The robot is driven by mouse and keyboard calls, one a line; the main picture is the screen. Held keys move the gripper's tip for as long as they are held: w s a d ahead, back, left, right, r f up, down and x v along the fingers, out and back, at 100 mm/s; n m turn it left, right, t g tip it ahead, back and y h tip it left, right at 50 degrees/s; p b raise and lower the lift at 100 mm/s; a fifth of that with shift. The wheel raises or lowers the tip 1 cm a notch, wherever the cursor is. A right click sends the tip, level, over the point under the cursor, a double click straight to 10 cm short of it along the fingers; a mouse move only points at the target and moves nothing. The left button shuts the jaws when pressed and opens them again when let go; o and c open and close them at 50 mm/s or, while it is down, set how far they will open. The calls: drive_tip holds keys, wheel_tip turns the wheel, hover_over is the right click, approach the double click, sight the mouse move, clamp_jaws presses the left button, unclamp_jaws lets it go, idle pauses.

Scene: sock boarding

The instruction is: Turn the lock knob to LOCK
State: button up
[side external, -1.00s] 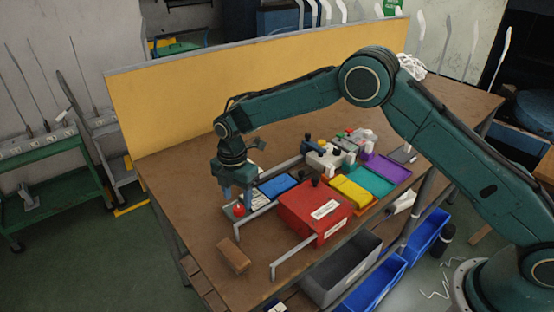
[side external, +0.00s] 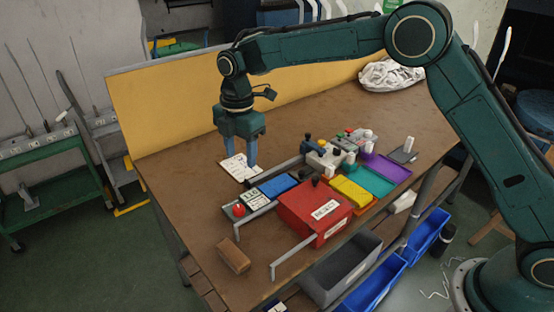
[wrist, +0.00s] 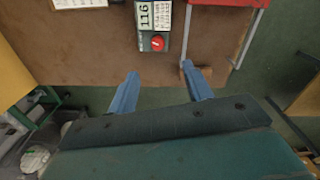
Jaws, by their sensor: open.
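A round red knob (side external: 239,210) sits on a small dark panel at the front left of the row of stations. In the wrist view the red knob (wrist: 157,43) is beside a plate marked 116 (wrist: 145,15). I cannot read the word LOCK or the knob's setting. Black knobs also show, one on top of the red box (side external: 315,182) and one at the white fixture (side external: 307,138), so I cannot tell which is the lock knob. My gripper (side external: 237,164) is open and empty, fingers down, above the table behind the red knob and apart from it.
A white printed sheet (side external: 239,168) lies under my gripper. Grey rails (side external: 290,258) flank the red box. A blue pad (side external: 277,186), yellow, teal and purple trays follow to the right. A brown block (side external: 233,256) lies in front. The table's back left is clear.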

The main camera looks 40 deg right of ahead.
drive_tip(key=s+d+r+m+t, duration=0.1)
drive_tip(key=s+d+r+m, duration=0.5)
drive_tip(key=r, duration=0.5)
drive_tip(key=shift+s+d+r+t, duration=0.15)
drive_tip(key=shift+s+d+t, duration=0.15)
drive_tip(key=shift+s+d, duration=0.75)
drive_tip(key=shift+s+a, duration=0.25)
drive_tip(key=shift+a, duration=0.05)
drive_tip(key=n+g, duration=0.2)
drive_tip(key=n, duration=0.2)
hover_over(238, 207)
wheel_tip(238, 207, down, 14)
wheel_tip(238, 207, down, 14)
drive_tip(key=shift+r, duration=0.1)
